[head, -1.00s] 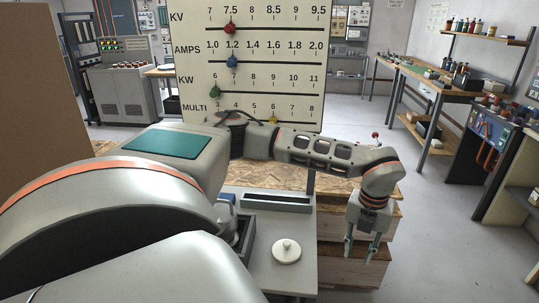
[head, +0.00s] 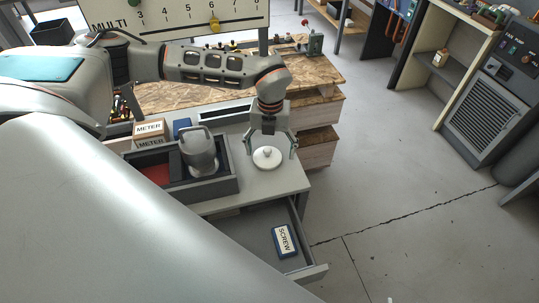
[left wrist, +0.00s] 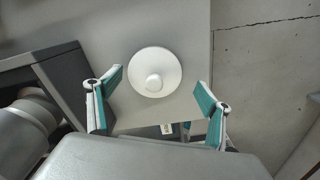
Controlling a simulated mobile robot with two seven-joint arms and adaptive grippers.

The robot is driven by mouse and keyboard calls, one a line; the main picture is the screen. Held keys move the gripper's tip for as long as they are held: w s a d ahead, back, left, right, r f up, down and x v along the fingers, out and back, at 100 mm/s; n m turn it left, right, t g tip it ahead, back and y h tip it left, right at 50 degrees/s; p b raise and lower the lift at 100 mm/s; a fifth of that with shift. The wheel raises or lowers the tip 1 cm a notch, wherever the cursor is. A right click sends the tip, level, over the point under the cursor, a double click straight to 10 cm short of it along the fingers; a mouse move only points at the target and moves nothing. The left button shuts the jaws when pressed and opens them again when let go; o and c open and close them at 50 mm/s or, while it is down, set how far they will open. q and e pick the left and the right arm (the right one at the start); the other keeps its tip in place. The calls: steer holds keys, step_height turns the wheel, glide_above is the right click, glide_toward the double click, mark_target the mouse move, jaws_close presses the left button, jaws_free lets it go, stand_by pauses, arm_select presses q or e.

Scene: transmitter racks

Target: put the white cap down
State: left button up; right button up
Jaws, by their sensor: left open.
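The white cap (head: 267,158) is a round disc with a small knob in its middle. It lies flat on the grey worktop (head: 262,184), near its right end. My left gripper (head: 270,147) is open and empty, pointing down over the cap, with a finger to each side of it in the head view. In the left wrist view the cap (left wrist: 155,72) shows whole, between and just beyond the open fingertips (left wrist: 160,85). I cannot tell the exact height of the fingertips above the worktop. My right gripper is not in view.
A dark divided tray (head: 222,187) holding a grey handled object (head: 199,152) stands left of the cap. Below the worktop, an open drawer (head: 316,272) holds a SCREW box (head: 285,241).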

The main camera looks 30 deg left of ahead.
arm_select(q)
steer(key=shift+s+a+f, duration=0.25)
steer(key=shift+a+f, duration=0.15)
steer(key=shift+f, duration=0.05)
steer(key=c, duration=1.3)
steer(key=shift+c, duration=0.2)
steer(key=shift+w+r, duration=0.1)
steer(key=shift+r, duration=0.05)
